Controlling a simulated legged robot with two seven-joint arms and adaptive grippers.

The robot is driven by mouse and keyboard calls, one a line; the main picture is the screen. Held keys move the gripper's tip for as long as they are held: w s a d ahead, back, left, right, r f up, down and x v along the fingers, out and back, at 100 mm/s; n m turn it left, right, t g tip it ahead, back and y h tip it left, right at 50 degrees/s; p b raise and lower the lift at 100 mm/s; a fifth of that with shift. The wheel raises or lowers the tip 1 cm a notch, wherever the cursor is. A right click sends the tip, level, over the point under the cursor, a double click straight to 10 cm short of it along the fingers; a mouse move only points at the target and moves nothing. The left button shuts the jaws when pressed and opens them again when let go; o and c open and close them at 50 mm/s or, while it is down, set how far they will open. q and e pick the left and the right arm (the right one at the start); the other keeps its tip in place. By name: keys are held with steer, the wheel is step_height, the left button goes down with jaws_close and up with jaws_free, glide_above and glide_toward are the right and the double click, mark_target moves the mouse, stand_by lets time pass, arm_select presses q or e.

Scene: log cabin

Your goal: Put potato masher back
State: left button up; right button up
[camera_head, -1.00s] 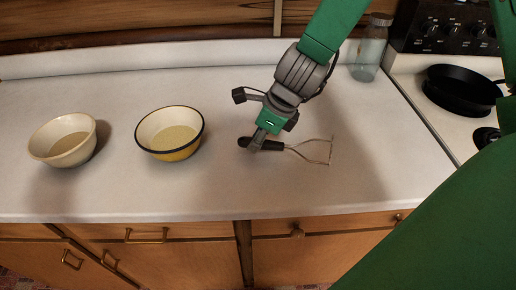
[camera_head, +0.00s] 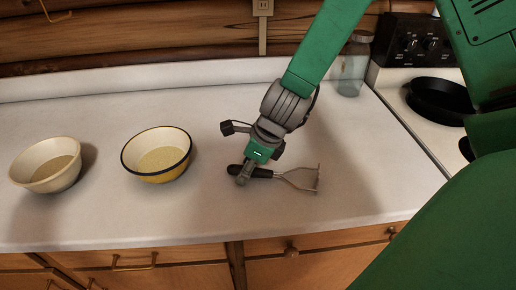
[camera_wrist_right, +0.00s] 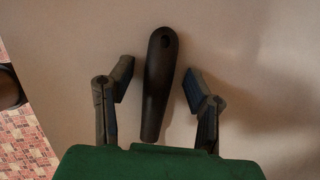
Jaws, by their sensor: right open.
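The potato masher (camera_head: 300,179) lies on the white counter, its black handle to the left and its metal head to the right. My right gripper (camera_head: 243,176) is over the handle, pointing down. In the right wrist view the black handle (camera_wrist_right: 159,85) lies between the two open fingers of the gripper (camera_wrist_right: 158,88), with a gap on each side. The masher's metal head is outside the wrist view. My left gripper is not in view.
A yellow bowl (camera_head: 158,175) with a dark rim and a cream bowl (camera_head: 45,184) stand left of the masher. A glass jar (camera_head: 352,75) stands at the back by the stove (camera_head: 425,120), which holds a black pan (camera_head: 441,100). Drawers (camera_head: 322,242) lie below the counter edge.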

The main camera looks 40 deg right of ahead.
mark_target(270, 172)
steer(key=p+v, duration=0.4)
steer(key=v, duration=0.9)
steer(key=shift+s+d+r, duration=0.2)
steer(key=shift+r, duration=0.1)
